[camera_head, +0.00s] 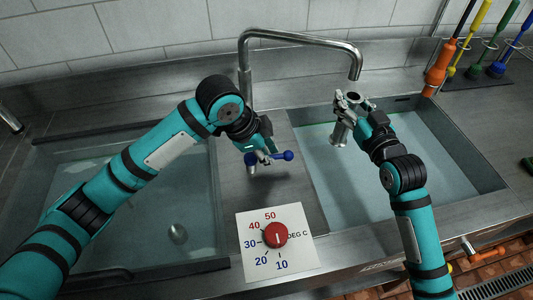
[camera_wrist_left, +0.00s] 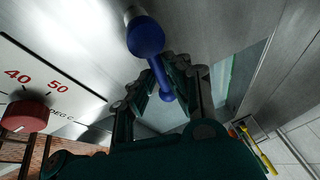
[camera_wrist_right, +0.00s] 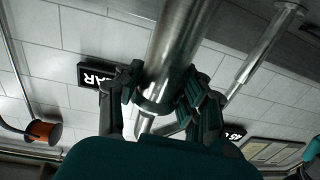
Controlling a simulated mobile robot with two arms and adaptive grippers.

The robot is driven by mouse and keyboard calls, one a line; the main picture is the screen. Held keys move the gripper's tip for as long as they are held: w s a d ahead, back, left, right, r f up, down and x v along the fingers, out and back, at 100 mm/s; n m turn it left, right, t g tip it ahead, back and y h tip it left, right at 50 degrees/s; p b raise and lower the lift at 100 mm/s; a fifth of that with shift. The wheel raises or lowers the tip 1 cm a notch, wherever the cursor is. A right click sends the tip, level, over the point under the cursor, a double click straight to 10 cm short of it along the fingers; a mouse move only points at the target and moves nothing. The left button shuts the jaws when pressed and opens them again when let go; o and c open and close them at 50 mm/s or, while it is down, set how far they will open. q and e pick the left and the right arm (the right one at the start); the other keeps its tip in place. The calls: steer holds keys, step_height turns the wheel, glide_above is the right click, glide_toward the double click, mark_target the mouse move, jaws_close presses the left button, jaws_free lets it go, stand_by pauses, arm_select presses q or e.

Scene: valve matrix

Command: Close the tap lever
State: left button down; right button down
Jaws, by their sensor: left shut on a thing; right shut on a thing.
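The tap lever (camera_head: 288,155) is blue with ball ends and sits on the steel strip between the two basins. In the left wrist view the lever (camera_wrist_left: 155,68) runs between my fingers. My left gripper (camera_head: 264,154) is shut on it; the fingers hide part of the rod. The curved steel tap spout (camera_head: 300,38) rises behind and reaches over the right basin. My right gripper (camera_head: 348,104) is below the spout's end, over the right basin, shut on a metal tube (camera_head: 340,132). The tube (camera_wrist_right: 178,45) fills the middle of the right wrist view.
A red temperature dial (camera_head: 275,234) on a white plate lies in front of the lever. Water-filled basins stand at left (camera_head: 150,272) and right (camera_head: 479,196). Several coloured-handled tools (camera_head: 480,18) stand at the back right. The tiled wall (camera_head: 150,22) closes the back.

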arm_select(q)
steer(key=shift+w+n, duration=0.25)
steer(key=shift+n, duration=0.45)
steer(key=c, duration=1.3)
jaws_free()
steer(key=shift+c, duration=0.2)
steer(key=shift+r, duration=0.1)
steer(key=v, duration=1.2)
steer(key=shift+s, duration=0.2)
steer(key=shift+d, duration=0.15)
